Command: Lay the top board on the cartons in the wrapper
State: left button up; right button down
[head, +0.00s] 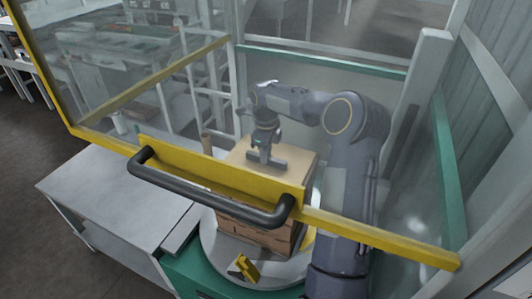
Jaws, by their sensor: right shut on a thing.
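The top board (298,158) is a flat light-brown sheet over the stack of cartons (262,232) in the wrapper. The brown cartons stand on the round grey turntable (222,246), partly hidden by the yellow door frame and its black handle. My right gripper (267,160) points down at the middle of the board and is shut on it; its fingertips are hard to make out. I cannot tell whether the board touches the cartons, since the yellow frame covers the seam. My left gripper is not in view.
A clear guard door with a yellow frame (380,240) and black handle (210,193) crosses in front of the stack. A small yellow part (246,267) is at the turntable's front. A grey table (115,195) is at left. A pale post (415,110) stands at right.

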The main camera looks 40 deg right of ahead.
jog(key=shift+f, duration=0.15)
jog(key=c, duration=1.3)
grip_release()
notch_tip(320, 180, up, 8)
jog(key=shift+f, duration=0.1)
jog(key=shift+f, duration=0.1)
